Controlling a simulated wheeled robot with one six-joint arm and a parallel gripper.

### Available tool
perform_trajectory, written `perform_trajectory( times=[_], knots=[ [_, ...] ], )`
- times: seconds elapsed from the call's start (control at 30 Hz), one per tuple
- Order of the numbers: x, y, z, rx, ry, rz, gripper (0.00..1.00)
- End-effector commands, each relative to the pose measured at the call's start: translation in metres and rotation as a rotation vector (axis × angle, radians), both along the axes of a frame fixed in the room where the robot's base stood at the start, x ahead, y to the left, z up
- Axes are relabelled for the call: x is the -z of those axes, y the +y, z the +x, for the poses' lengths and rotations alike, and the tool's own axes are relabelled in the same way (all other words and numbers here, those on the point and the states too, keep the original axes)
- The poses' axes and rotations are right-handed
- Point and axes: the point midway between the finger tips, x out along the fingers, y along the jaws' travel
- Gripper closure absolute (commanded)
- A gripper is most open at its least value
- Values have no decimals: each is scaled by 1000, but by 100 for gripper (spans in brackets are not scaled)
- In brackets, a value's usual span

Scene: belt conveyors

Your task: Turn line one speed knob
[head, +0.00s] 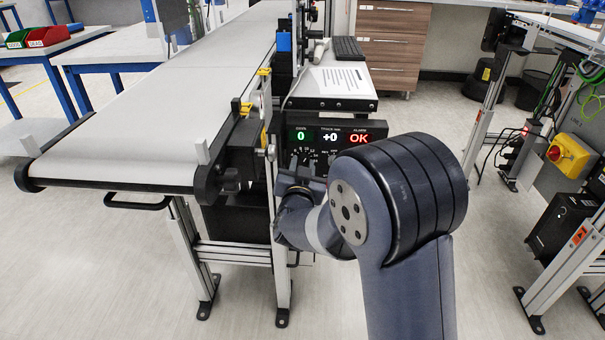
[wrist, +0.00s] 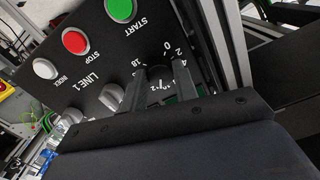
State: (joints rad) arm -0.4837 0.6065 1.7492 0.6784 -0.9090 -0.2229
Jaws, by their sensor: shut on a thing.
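The line one control panel (head: 367,149) hangs under a small shelf in the head view, with lit readouts of 0, +0 and OK. The wrist view shows the panel tilted, with a LINE 1 label. My gripper (wrist: 160,79) is at the panel face, its two dark fingers shut on the speed knob (wrist: 158,72). The knob sits in a dial with printed numbers and is mostly hidden between the fingers, so its pointer cannot be read. In the head view my gripper (head: 301,171) is at the panel's lower left, partly hidden by my arm.
A green START button (wrist: 121,9), a red STOP button (wrist: 75,41) and a white INDEX button (wrist: 45,68) are near my gripper. A grey knob (wrist: 111,96) is beside the fingers. The conveyor belt (head: 150,120) runs along the left; an aluminium post (wrist: 222,40) stands beside the panel.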

Motion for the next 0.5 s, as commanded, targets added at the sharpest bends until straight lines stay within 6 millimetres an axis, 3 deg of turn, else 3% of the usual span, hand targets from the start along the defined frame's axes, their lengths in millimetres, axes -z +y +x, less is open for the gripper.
perform_trajectory(
  times=[0.5],
  knots=[
    [5, 1, 0, -1, -18, 483, 95]
  ],
)
